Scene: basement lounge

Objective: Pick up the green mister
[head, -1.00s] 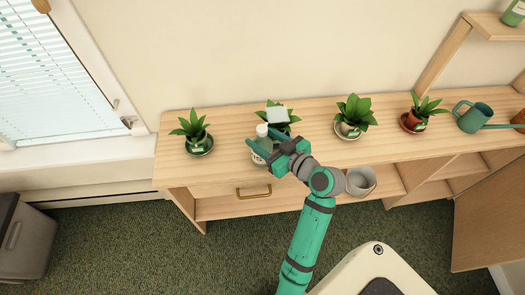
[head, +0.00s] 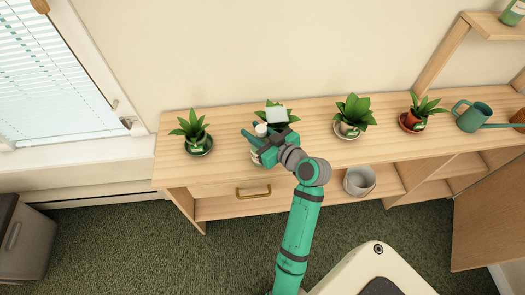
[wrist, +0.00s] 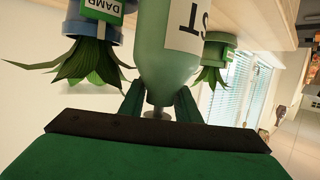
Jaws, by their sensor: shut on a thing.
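The green mister (wrist: 168,55) is a pale green bottle with a white label reading "ST" in the wrist view. In the head view it shows only in part, with a white top (head: 261,130), at the front of the wooden shelf unit. My gripper (head: 257,144) is shut on it, with one finger on each side; the fingers also show in the wrist view (wrist: 159,104). My gripper's body hides much of the bottle in the head view, so I cannot tell whether its base touches the shelf top.
A potted plant (head: 278,115) with a pale square card stands close behind the mister. Another plant (head: 195,134) stands to the left, with two more to the right. A watering can (head: 473,117) sits farther right. A grey bucket (head: 359,181) is below the top's front edge.

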